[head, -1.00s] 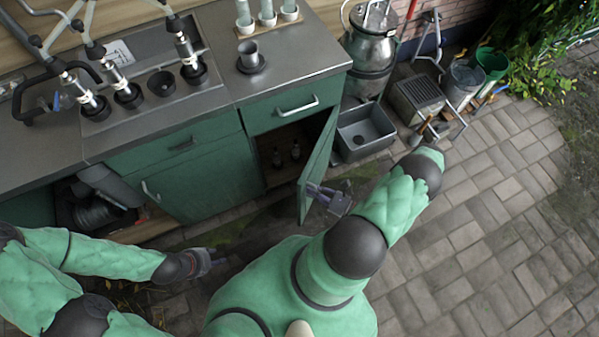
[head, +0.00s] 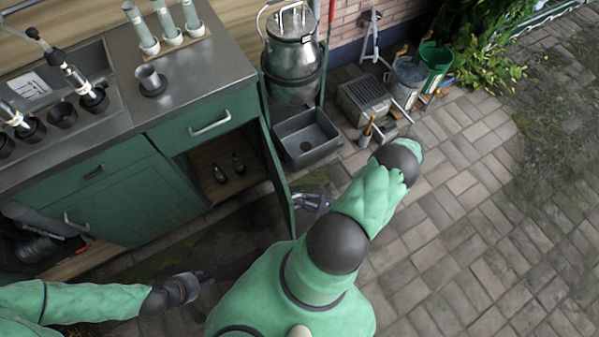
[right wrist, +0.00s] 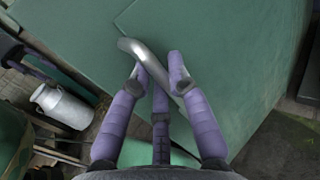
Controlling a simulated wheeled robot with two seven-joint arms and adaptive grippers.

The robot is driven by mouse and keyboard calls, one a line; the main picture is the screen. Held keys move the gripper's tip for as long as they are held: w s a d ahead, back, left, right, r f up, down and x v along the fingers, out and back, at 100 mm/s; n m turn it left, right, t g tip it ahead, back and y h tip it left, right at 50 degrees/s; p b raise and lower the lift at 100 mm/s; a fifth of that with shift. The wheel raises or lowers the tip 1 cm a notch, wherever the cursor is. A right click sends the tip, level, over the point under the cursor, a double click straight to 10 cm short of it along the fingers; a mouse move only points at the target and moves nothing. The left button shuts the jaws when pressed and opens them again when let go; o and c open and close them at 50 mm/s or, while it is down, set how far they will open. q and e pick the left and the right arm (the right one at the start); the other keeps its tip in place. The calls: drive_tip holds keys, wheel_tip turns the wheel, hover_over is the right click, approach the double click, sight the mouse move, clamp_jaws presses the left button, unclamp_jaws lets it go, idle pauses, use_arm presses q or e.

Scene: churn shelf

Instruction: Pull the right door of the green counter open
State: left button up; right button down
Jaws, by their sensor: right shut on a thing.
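The green counter (head: 105,205) stands at the left in the head view. Its right door (head: 278,178) is swung out from the front, showing the cupboard's inside with two small dark bottles (head: 220,172). My right gripper (head: 318,200) is at the outer face of this door. In the right wrist view, my right gripper's purple fingers (right wrist: 158,78) are closed around the door's metal bar handle (right wrist: 138,52), against the green door panel (right wrist: 220,50). My left gripper (head: 203,280) hangs low in front of the counter, away from it; its jaw state is unclear.
A grey basin (head: 306,138) stands on the paving just right of the open door. A metal churn (head: 292,62), a grilled box (head: 364,101) and buckets (head: 408,80) stand behind it. The paving (head: 470,240) at right is clear.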

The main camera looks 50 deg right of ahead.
drive_tip(key=shift+s, duration=0.2)
drive_tip(key=c, duration=1.1)
unclamp_jaws()
drive_tip(key=shift+c, duration=0.2)
drive_tip(key=shift+d, duration=0.1)
drive_tip(key=v, duration=1.2)
drive_tip(key=shift+s, duration=0.15)
